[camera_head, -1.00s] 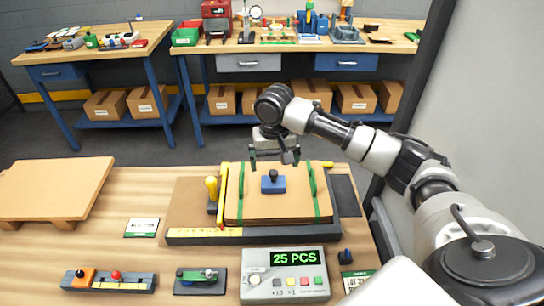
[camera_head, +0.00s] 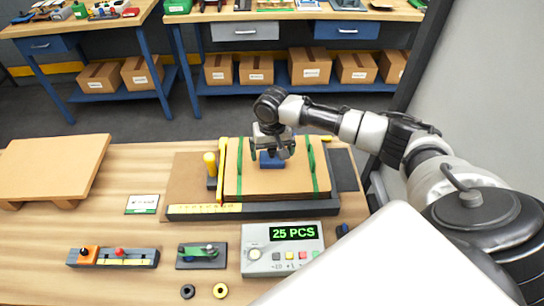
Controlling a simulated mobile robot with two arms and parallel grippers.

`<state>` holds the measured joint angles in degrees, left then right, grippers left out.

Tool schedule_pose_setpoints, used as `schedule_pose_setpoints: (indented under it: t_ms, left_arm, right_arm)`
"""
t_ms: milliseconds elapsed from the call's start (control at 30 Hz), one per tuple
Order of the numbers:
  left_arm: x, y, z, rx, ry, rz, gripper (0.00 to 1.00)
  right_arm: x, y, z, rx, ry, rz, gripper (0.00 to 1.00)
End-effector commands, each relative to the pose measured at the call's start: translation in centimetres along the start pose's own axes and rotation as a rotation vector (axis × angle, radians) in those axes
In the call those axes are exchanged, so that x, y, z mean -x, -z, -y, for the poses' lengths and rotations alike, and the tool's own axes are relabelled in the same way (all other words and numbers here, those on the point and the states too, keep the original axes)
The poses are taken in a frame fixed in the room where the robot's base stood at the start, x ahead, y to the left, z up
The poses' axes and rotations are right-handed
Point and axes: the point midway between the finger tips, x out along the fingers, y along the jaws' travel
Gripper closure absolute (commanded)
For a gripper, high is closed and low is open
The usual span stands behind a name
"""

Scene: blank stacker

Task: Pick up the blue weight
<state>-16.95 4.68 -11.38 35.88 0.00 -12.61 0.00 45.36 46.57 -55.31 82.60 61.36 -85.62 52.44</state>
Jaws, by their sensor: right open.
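The blue weight (camera_head: 272,163) sits on top of the stack of brown sheets (camera_head: 253,184) in the stacker. My right gripper (camera_head: 273,154) comes in from above and behind it, with its fingers spread on either side of the weight's top. The gripper is open, and the weight's dark knob is largely hidden behind it. I cannot tell whether the fingers touch the weight. My left gripper is not in view.
A counter reading 25 PCS (camera_head: 283,248) stands in front of the stacker. A yellow-handled post (camera_head: 210,164) is at its left. A wooden pallet (camera_head: 50,166) lies at the left. Several small devices sit along the front.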

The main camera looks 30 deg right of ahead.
Motion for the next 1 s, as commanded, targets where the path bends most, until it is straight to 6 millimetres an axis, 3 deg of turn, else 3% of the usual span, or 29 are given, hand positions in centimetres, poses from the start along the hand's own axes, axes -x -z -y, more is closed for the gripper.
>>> schedule_pose_setpoints:
  t_ms: [133,333,833,1000]
  left_arm:
    - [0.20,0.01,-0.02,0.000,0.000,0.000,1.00]
    - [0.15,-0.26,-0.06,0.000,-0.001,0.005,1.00]
    - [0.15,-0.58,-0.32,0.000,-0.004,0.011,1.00]
    - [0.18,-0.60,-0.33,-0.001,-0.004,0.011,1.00]
  right_arm:
    - [-1.17,-0.05,0.03,0.001,0.000,0.000,0.00]
    - [-1.28,-0.05,0.03,0.002,0.000,0.000,0.00]
    - [-1.21,-0.04,0.02,0.002,0.000,0.000,0.75]
    - [-1.02,0.06,0.07,0.001,0.003,-0.003,0.78]
